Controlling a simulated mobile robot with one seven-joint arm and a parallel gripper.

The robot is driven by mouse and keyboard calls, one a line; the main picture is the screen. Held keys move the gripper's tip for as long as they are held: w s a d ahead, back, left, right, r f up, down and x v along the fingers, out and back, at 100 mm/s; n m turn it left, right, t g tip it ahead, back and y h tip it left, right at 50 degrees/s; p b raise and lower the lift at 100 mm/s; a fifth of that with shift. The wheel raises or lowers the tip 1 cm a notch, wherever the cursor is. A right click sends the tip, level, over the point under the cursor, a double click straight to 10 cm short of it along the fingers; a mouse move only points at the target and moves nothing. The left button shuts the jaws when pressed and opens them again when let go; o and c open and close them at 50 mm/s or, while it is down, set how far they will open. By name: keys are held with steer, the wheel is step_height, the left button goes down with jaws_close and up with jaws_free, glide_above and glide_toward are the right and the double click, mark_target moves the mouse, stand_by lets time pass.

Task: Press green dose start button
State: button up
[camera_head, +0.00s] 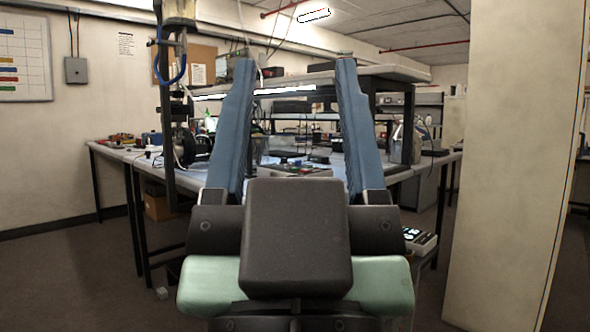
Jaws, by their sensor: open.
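My gripper (294,66) fills the middle of the view. Its two long blue fingers stand wide apart, with nothing held between them. A small pale device with a dark face (420,240) shows at the right, low beside my gripper and partly hidden by it. Small light and greenish marks show on its face, but they are too small to tell whether one is the green dose start button. I cannot make out a dose start button for certain anywhere in view.
A workbench (115,152) with tools and instruments stands behind my gripper. Its upper shelf (385,70) spans the back. A large pale pillar (515,170) blocks the right. Dark floor (60,275) is clear at the left.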

jaws_close()
stand_by(0.4)
stand_by(1.4)
